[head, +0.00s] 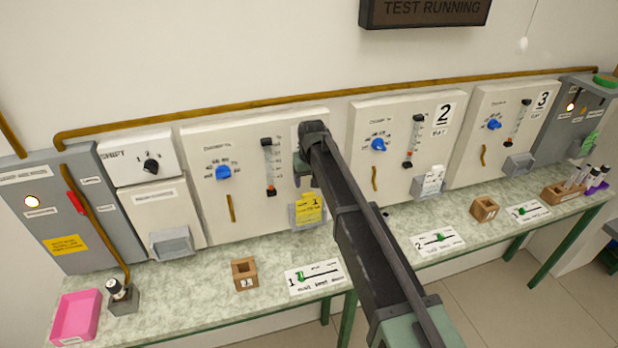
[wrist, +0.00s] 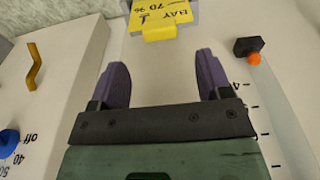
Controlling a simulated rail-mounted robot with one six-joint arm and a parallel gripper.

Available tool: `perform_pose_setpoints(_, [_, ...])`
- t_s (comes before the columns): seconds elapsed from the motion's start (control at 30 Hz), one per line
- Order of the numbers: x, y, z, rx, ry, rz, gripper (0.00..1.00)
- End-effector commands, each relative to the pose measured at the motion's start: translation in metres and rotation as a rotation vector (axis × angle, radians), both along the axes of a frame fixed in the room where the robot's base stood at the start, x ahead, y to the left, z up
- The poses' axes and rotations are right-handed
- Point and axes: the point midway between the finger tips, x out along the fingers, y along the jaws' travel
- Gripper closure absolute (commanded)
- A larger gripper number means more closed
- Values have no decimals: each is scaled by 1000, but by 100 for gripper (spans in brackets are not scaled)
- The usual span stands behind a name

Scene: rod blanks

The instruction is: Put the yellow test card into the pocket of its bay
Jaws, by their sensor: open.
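The yellow test card (head: 309,207) stands in the grey pocket (head: 294,216) low on the bay 1 panel, its upper part showing above the rim. In the wrist view the card (wrist: 166,14) is upside down, reading "BAY 1" and "70%", with its tab (wrist: 160,33) towards my fingers. Grey edges of the pocket (wrist: 136,16) show beside it; its lower part is out of frame. My gripper (wrist: 162,75) is open and empty, its purple fingers wide apart and clear of the tab. In the head view my arm hides part of the bay 1 panel, and my fingers are hard to make out.
Bay 2's pocket (head: 428,190) holds white cards; bay 3's pocket (head: 520,164) looks empty. A slider with an orange tip (wrist: 254,58) is close to my fingers. The bench (head: 200,285) carries a pink tray (head: 77,316), wooden blocks (head: 245,272) and slider plates (head: 315,277).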

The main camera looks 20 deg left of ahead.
Motion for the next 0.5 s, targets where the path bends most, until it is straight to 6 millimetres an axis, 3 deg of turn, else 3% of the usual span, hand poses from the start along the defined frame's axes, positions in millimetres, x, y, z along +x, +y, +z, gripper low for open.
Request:
perform_pose_setpoints(0.03, [-2, -1, 29, 0, 0, 0, 29])
perform_pose_setpoints(0.17, [-4, -3, 51, 0, 0, 0, 29])
perform_pose_setpoints(0.5, [-5, -6, 52, 0, 0, -2, 29])
